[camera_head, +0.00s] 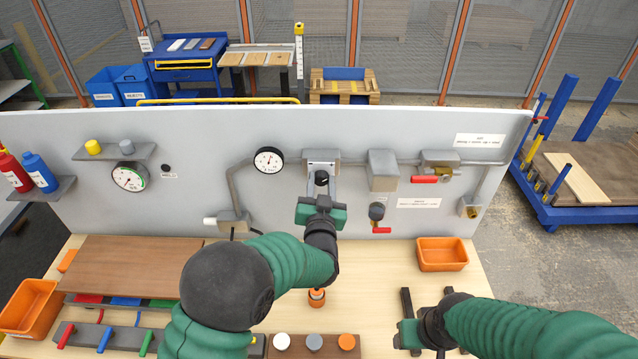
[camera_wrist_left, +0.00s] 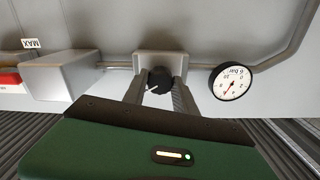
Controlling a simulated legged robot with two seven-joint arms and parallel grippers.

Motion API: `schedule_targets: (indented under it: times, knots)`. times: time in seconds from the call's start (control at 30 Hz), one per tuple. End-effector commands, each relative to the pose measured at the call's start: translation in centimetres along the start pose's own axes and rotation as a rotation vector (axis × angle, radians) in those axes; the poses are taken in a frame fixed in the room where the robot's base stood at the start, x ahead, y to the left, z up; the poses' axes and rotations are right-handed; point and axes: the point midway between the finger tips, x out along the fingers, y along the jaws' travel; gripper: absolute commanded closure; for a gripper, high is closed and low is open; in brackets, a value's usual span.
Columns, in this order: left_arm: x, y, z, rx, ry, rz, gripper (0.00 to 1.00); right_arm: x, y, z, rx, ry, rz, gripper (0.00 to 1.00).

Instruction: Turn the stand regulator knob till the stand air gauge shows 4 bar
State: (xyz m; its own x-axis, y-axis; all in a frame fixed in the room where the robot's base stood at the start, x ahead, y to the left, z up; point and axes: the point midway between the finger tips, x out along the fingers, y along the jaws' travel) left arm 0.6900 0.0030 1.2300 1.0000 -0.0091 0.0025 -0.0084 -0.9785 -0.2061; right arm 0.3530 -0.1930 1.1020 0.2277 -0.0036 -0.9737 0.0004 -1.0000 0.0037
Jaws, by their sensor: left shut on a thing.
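The stand regulator knob (camera_head: 321,177) is a small black knob on a grey block on the upright panel. It also shows in the left wrist view (camera_wrist_left: 159,80), with a pale mark on its face. My left gripper (camera_head: 322,188) is shut on the knob, one finger on each side. The stand air gauge (camera_head: 269,160) is a round white dial left of the knob. In the left wrist view the gauge (camera_wrist_left: 232,82) is turned over, with a red needle; I cannot read its exact value. My right gripper (camera_head: 427,298) is open and empty, low over the bench.
A second gauge (camera_head: 129,177) sits at the panel's left. Right of the knob are a grey box (camera_head: 383,170) and red-handled valves (camera_head: 424,179). An orange bin (camera_head: 442,254) stands on the bench at right. A brown board (camera_head: 135,262) lies at left.

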Motion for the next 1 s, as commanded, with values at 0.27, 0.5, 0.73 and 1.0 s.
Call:
schedule_targets:
  times: [0.27, 0.5, 0.73, 1.0]
  knots:
    - [0.0, -0.3, 0.6, -0.015, -0.009, -0.005, 1.0, 0.5, 0.0, 0.1, 0.001, 0.0, 0.0, 0.45]
    - [0.0, -0.2, 1.0, -0.112, -0.01, -0.004, 1.0, 2.4, 0.0, 0.6, 0.0, 0.0, 0.0, 0.45]
    - [0.0, -0.2, 1.4, -0.295, -0.01, -0.007, 1.0, 5.4, 0.0, 1.3, 0.0, 0.0, 0.0, 0.45]
    - [0.0, -0.1, 1.4, -0.55, -0.009, -0.007, 1.0, 9.2, 0.0, 2.2, 0.0, 0.0, 0.0, 0.45]
